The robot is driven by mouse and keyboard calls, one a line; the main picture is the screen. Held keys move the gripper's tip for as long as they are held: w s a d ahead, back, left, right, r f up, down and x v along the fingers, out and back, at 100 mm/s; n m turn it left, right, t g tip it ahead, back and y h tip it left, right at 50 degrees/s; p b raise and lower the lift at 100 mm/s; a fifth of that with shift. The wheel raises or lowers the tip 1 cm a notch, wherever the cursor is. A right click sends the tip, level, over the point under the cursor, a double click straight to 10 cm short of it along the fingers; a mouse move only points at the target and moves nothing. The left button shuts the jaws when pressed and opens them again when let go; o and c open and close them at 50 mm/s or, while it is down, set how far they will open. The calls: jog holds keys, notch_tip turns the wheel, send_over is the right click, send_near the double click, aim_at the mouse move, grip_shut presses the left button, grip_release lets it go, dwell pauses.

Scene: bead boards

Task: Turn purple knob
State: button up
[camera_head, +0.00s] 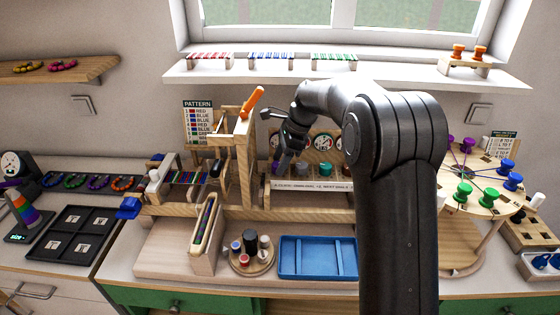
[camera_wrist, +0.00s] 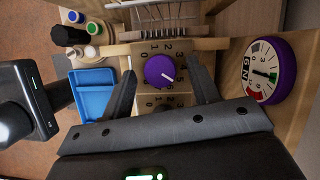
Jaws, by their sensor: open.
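The purple knob (camera_wrist: 160,71) shows in the wrist view as a round knob with a white pointer mark, on a wooden panel with a printed number scale. My gripper (camera_wrist: 160,75) is open, with one finger on each side of the knob. I cannot tell whether the fingers touch it. In the head view my gripper (camera_head: 284,152) is at the left end of the row of knobs and largely covers the purple knob there. A purple-rimmed gauge (camera_wrist: 268,72) with a needle sits to the right in the wrist view.
A grey knob (camera_head: 302,168) and a teal knob (camera_head: 325,169) stand to the right on the same panel. A wooden frame with an orange lever (camera_head: 252,102) rises close on the left. A blue tray (camera_head: 318,272) and a round peg stand (camera_head: 252,262) lie in front.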

jog(key=v, duration=1)
jog(key=shift+r, duration=0.15)
jog(key=s+d+r+n+t+h, duration=0.1)
jog(key=s+d+r+n+t, duration=0.2)
jog(key=s, duration=0.6)
jog(key=s+d+r+n+h, duration=0.1)
jog(key=s+d+r+n, duration=0.3)
jog(key=s, duration=0.5)
jog(key=s+d+f+n+t+h, duration=0.1)
jog(key=s+d+f+n, duration=0.2)
jog(key=s, duration=0.6)
jog(key=s+d+f+n+t+h, duration=0.1)
jog(key=s+d+f+n, duration=0.3)
jog(key=s, duration=0.6)
jog(key=shift+f+n+t+h, duration=0.3)
jog(key=shift+f+n+t, duration=0.3)
jog(key=shift+n, duration=0.4)
jog(key=shift+d+r, duration=0.1)
jog(key=shift+d, duration=0.05)
dwell(1.6)
